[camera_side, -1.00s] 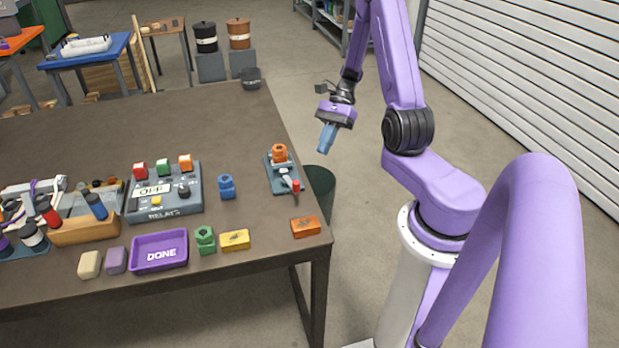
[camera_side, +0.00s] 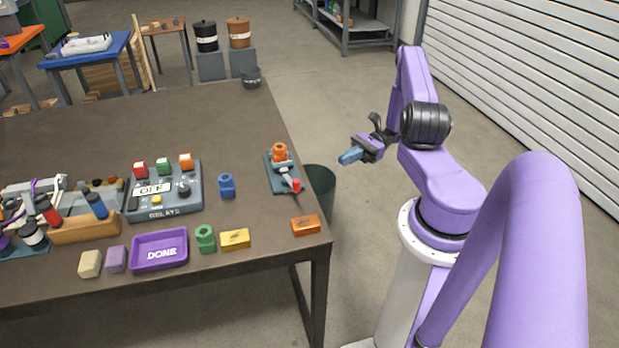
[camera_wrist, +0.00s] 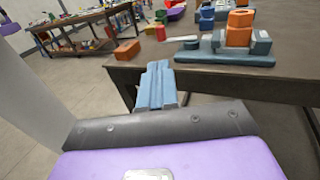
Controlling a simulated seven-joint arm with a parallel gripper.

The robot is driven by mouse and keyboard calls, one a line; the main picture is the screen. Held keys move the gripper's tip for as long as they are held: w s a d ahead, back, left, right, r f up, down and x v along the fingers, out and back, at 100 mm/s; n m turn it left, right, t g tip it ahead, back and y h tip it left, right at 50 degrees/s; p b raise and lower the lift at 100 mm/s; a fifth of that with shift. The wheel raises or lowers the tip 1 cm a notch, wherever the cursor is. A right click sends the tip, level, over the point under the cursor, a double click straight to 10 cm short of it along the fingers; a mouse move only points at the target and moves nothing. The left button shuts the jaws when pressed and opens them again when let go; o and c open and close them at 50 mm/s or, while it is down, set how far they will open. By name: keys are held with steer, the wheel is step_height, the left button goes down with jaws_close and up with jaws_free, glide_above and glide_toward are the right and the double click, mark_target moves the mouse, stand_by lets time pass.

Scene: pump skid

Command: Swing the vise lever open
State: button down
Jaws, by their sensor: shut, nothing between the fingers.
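The vise (camera_side: 283,178) is a small blue-grey fixture near the table's right edge, with an orange block (camera_side: 280,152) on it. Its lever, pale with a red tip (camera_side: 295,185), lies low toward the front of the vise. In the wrist view the vise (camera_wrist: 225,56) is at the upper right, with the orange block (camera_wrist: 238,28) on it and the red lever tip (camera_wrist: 160,33) to its left. My gripper (camera_side: 347,157) is shut and empty, off the table's right edge, pointing left toward the vise. Its blue fingers (camera_wrist: 157,72) show together in the wrist view, apart from the vise.
An orange block (camera_side: 305,226) lies at the table's front right corner. A blue part (camera_side: 227,185) and the relay box (camera_side: 165,195) stand left of the vise. A dark bin (camera_side: 320,190) stands on the floor beside the table, between it and my arm.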

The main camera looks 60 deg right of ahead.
mark_target(299, 186)
stand_by(0.4)
steer(key=x, duration=1.4)
steer(key=shift+s+a+m+t+h, duration=0.1)
steer(key=shift+a+m+t+h, duration=0.2)
steer(key=shift+m+t, duration=0.3)
steer(key=a+m+t+h, duration=0.1)
steer(key=m+t, duration=0.1)
steer(key=t, duration=0.1)
steer(key=shift+a+h, duration=0.2)
steer(key=shift+h, duration=0.2)
steer(key=m+t+h, duration=0.1)
steer(key=a+m+t+h, duration=0.2)
steer(key=h, duration=0.1)
steer(key=shift+w+t, duration=0.4)
steer(key=shift+w+a+m, duration=0.15)
steer(key=shift+m, duration=0.35)
steer(key=shift+w+a, duration=0.4)
steer(key=shift+a, duration=0.2)
